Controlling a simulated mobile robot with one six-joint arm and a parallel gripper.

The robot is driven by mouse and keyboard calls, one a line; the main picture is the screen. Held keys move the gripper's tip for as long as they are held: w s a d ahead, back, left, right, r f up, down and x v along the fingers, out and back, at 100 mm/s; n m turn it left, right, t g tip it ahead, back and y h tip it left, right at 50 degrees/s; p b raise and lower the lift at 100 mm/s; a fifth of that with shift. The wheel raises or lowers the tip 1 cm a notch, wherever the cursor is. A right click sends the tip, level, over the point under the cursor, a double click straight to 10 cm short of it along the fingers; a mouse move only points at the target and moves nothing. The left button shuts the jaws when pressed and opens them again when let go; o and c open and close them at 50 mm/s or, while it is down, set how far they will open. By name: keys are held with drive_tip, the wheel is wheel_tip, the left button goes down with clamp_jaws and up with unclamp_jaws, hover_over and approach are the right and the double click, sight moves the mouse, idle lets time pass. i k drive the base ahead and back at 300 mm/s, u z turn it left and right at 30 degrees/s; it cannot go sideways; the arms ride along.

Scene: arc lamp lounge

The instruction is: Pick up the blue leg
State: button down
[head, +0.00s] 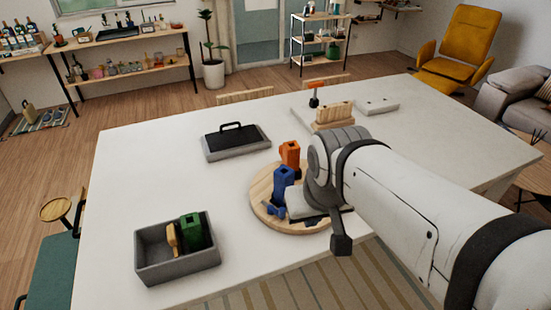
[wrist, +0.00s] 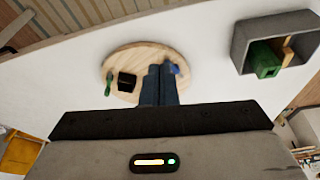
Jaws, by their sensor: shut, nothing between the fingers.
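A blue upright block (head: 283,180) stands at the left of the round wooden board (head: 257,205), with a smaller blue part (head: 276,210) at its foot. I cannot tell whether the two are joined. In the wrist view a bit of blue (wrist: 176,69) shows beside my fingertips on the board (wrist: 118,62); the rest is hidden. My gripper (wrist: 161,67) is shut and empty, its dark fingers pressed together over the board. In the head view my wrist hides the board's right side. The fingers are not clear there.
An orange block (head: 290,154) stands behind the blue one. A black cube (wrist: 127,81) and a green piece (wrist: 109,84) are on the board. A grey bin (head: 180,269) holds green and tan pieces. A grey tray (head: 236,153) with a black handle lies behind.

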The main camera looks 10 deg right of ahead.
sight(284, 177)
drive_tip(key=u, duration=1.75)
drive_tip(key=k, duration=0.9)
drive_tip(key=z, duration=0.9)
drive_tip(key=i, duration=1)
